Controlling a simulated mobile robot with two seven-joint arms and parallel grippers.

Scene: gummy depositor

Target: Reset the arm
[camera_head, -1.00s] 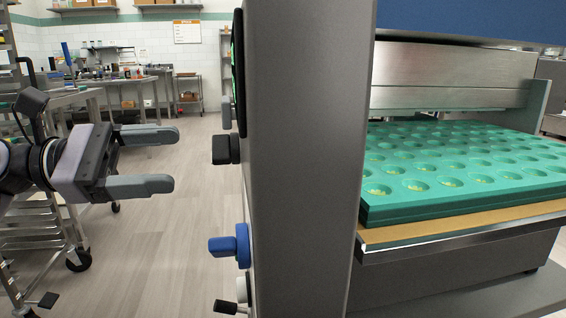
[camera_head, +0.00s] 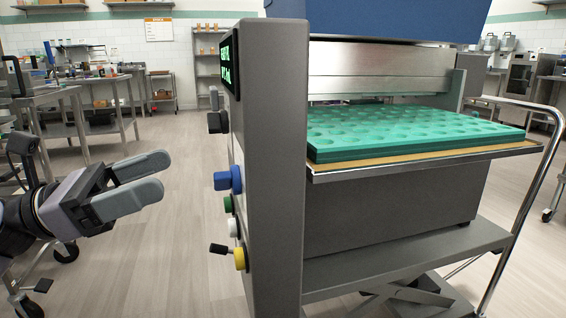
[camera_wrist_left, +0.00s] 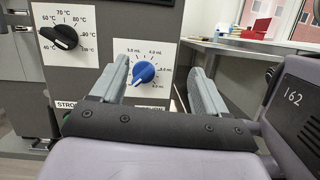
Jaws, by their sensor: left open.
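My left gripper (camera_head: 156,178) comes in from the left in the head view, open and empty. It is apart from the depositor's control side, with a gap of floor between. In the left wrist view its fingers (camera_wrist_left: 158,75) frame the blue knob (camera_wrist_left: 144,71) without visible contact. The depositor (camera_head: 272,150) is a grey machine; the blue knob (camera_head: 229,180) sits on its left side. A black knob (camera_wrist_left: 64,37) with a temperature dial is left of it in the wrist view. My right gripper is not in view.
A teal mould tray (camera_head: 415,135) with round cavities lies in the depositor. Green (camera_head: 228,204), white (camera_head: 233,227) and yellow (camera_head: 240,258) controls sit below the blue knob. A cart handle (camera_head: 530,190) curves at right. Steel tables (camera_head: 55,93) stand at back left.

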